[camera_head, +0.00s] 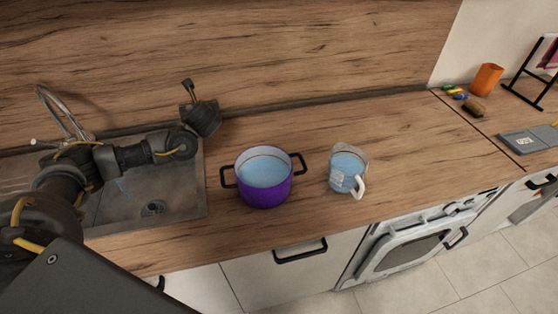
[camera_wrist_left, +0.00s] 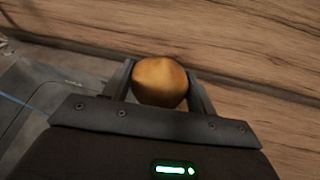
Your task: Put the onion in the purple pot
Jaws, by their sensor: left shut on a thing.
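The purple pot (camera_head: 264,190) stands on the wooden worktop right of the sink, with two dark handles and light-blue liquid inside. My left gripper (camera_head: 187,90) is up near the splashback, behind and left of the pot, and not over it. In the left wrist view the golden-brown onion (camera_wrist_left: 160,80) sits between the two fingers of my left gripper (camera_wrist_left: 160,84), which are shut on it. I cannot make out the onion in the head view. My right gripper is not in view.
A clear measuring jug (camera_head: 347,171) with blue liquid stands right of the pot. The sink (camera_head: 153,207) and its tap (camera_head: 58,115) are at left. An orange cup (camera_head: 487,79), a dark rack (camera_head: 530,75) and a grey scale (camera_head: 530,139) are far right.

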